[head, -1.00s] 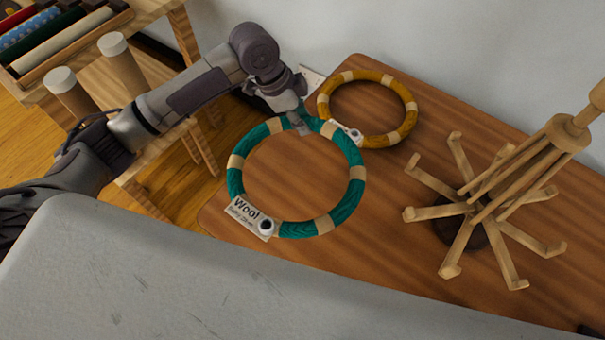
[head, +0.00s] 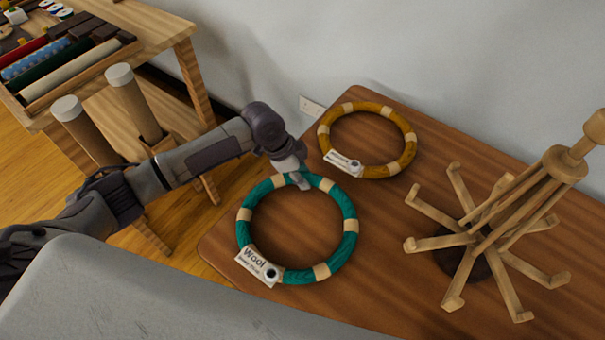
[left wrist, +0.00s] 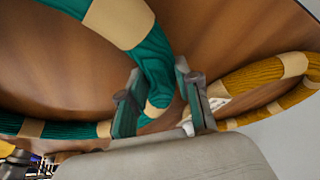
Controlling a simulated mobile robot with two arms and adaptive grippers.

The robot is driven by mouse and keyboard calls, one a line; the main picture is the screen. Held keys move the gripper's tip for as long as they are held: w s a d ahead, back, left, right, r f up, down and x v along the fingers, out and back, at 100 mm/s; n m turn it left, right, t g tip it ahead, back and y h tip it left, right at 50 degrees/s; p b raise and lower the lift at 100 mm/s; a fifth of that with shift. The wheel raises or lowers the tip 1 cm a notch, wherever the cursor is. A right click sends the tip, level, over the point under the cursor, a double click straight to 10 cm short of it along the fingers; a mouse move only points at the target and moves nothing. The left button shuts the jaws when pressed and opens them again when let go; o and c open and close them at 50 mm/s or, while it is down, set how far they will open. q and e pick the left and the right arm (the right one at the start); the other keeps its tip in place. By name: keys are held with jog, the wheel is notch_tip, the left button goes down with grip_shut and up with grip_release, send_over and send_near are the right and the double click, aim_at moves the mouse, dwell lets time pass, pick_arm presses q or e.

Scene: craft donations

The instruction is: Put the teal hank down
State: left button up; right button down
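The teal hank (head: 348,238) is a ring with tan bands and a white "Wool" label (head: 257,266). It lies about flat at the table's near left and looks to rest on the top. My left gripper (head: 298,180) is at its far side. In the left wrist view its two fingers (left wrist: 162,90) stand on either side of the teal strand (left wrist: 152,62), close against it, and look shut on it. The exact contact at the right finger is hard to see. My right gripper is not in view.
A mustard hank (head: 408,150) lies just behind on the brown table (head: 400,270). A wooden yarn swift (head: 480,235) with spread arms stands at the right. A wooden bench (head: 150,25) with trays is at the far left. Free tabletop lies between the teal hank and the swift.

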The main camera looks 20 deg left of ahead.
pick_arm(q)
jog(key=o, duration=0.4)
jog(key=shift+r, duration=0.1)
jog(key=v, duration=1.2)
jog(key=shift+w, duration=0.1)
